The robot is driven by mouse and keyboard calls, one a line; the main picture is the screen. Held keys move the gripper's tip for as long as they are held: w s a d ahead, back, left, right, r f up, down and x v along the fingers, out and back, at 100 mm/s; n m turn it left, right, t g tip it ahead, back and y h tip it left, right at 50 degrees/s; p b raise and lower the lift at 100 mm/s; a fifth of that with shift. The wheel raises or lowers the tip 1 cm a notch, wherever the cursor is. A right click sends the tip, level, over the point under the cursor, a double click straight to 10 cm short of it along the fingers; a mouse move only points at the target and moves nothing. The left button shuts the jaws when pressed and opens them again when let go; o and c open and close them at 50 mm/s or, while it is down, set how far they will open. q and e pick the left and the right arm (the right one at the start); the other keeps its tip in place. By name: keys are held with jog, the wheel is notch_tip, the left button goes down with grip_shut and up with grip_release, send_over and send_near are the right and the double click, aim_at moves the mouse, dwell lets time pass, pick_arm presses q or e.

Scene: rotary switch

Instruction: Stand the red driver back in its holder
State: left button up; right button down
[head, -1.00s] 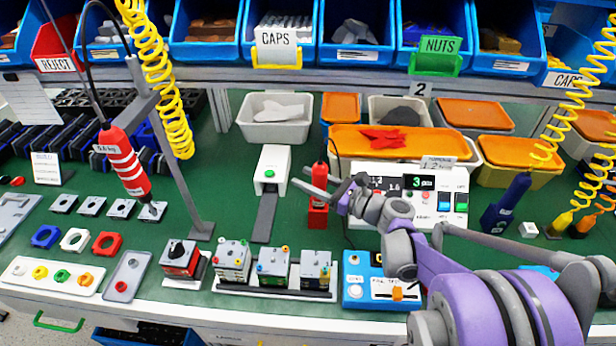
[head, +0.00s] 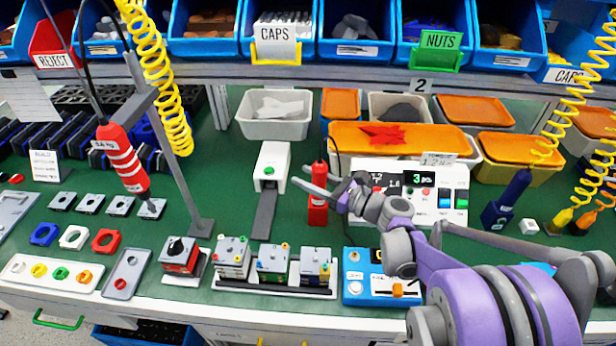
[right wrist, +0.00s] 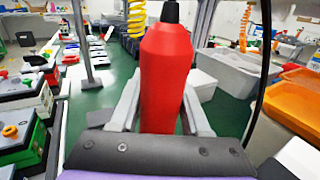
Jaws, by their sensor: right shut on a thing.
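The red driver (head: 319,173) stands upright, its dark tip and cable at the top. It also fills the middle of the right wrist view (right wrist: 168,75). My right gripper (head: 312,183) is shut on its body, with a finger on each side. The red holder (head: 317,215) is on the green bench directly below the driver. The fingers cover the place where driver and holder meet, so I cannot tell how deep the driver sits. My left gripper is not in view.
A white device with a grey strip (head: 271,165) stands left of the holder. A white control box (head: 450,190) is to the right, and a blue switch box (head: 382,290) is in front. A red-and-white driver (head: 122,157) hangs at the left. Bare green bench lies around the holder.

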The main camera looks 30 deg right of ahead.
jog(key=shift+f, duration=0.1)
jog(key=shift+c, duration=1.5)
grip_release()
jog(key=v, duration=1.1)
